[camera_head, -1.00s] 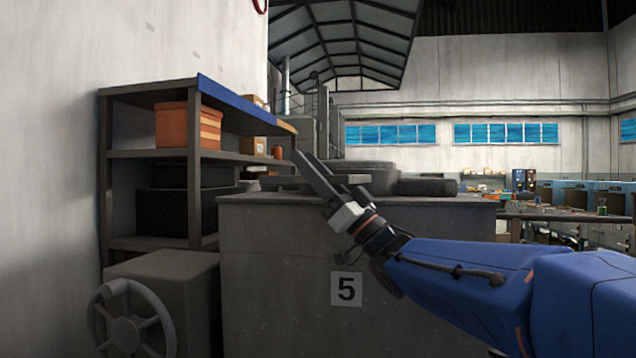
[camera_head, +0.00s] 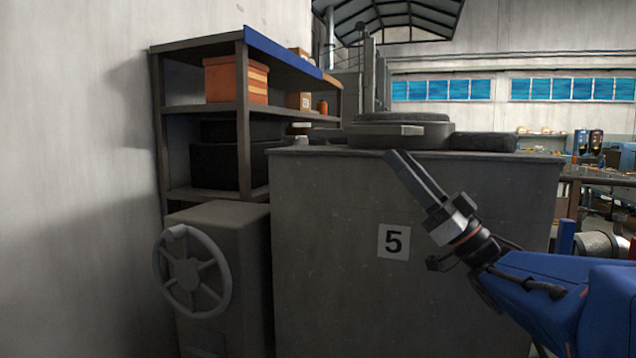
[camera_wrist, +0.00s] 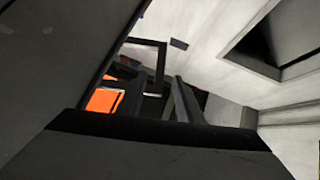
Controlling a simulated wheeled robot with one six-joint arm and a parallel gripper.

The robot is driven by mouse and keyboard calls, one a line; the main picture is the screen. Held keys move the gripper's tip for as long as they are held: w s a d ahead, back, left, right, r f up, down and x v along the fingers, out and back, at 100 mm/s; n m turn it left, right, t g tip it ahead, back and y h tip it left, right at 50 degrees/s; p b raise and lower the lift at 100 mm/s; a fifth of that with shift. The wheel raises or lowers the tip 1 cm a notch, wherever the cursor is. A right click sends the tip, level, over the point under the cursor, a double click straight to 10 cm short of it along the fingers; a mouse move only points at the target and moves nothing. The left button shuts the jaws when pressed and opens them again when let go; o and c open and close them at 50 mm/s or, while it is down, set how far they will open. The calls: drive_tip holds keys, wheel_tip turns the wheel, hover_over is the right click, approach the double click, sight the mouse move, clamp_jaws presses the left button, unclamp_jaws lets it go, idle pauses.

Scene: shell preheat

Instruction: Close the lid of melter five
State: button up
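The wrist view shows no clear lid.
A grey cabinet with a handwheel (camera_head: 192,271) stands left of the melter. Behind it is a shelf (camera_head: 245,120) with an orange box (camera_head: 235,80) and dark boxes. A pale wall (camera_head: 80,180) closes the left side. Benches and machines stand at the far right.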

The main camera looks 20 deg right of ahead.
drive_tip(key=shift+v, duration=2.35)
